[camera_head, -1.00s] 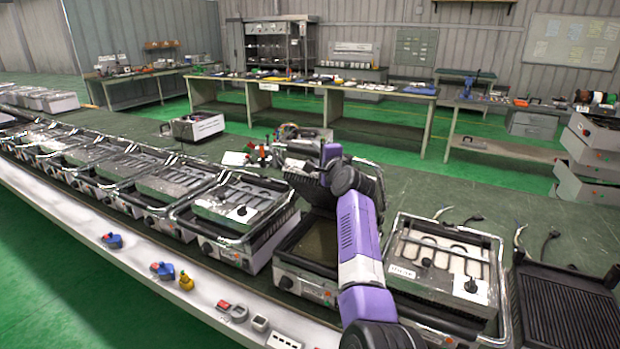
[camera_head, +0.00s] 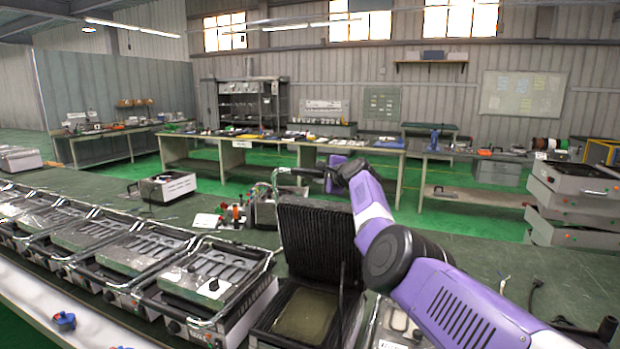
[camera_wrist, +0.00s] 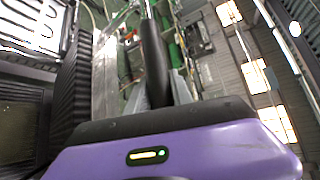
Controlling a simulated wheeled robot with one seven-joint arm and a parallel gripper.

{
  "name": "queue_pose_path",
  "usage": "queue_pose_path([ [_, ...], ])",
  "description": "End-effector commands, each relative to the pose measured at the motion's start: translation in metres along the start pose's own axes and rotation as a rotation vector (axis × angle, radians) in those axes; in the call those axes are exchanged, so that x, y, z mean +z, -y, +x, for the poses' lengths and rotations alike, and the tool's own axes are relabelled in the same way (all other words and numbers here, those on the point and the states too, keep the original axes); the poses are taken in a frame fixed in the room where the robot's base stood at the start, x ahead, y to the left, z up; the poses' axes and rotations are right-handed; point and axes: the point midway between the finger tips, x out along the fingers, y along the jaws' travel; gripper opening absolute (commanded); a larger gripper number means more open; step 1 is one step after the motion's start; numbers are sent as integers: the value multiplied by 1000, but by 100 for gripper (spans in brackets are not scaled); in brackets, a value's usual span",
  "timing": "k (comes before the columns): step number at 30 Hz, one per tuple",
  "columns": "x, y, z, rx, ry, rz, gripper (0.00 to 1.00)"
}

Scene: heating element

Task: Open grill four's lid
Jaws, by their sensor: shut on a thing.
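The grill with the raised lid has its lower plate (camera_head: 303,316) exposed in the head view. Its lid (camera_head: 318,243) stands steeply upright, ribbed inner face toward me. The lid's ribbed edge also shows in the wrist view (camera_wrist: 68,88), with the lower plate (camera_wrist: 20,130) at the far left. My gripper (camera_head: 322,173) is at the top of the lid, shut on the lid's handle (camera_head: 290,172). In the wrist view the black grip of the handle (camera_wrist: 154,60) lies between my grey fingers (camera_wrist: 165,90). Part of the grill is hidden behind my arm.
A row of closed grills (camera_head: 213,281) runs to the left. A partly hidden grill (camera_head: 395,325) lies to the right under my arm. Small tools (camera_head: 235,212) and a metal box (camera_head: 265,208) sit behind the lid. Long workbenches (camera_head: 285,143) stand farther back.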

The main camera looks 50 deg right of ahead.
Motion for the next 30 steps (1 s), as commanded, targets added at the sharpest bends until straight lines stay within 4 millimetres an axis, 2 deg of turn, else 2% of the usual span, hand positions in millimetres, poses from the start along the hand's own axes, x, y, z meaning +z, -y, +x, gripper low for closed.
queue_pose_path([
  [1,-6,8,-3,-3,-5,5,0],
  [17,-11,12,-4,4,-3,17,0],
  [18,-11,12,-4,4,-3,17,35],
  [20,-11,11,-4,5,-2,17,47],
  [30,-9,6,-3,12,1,17,49],
])
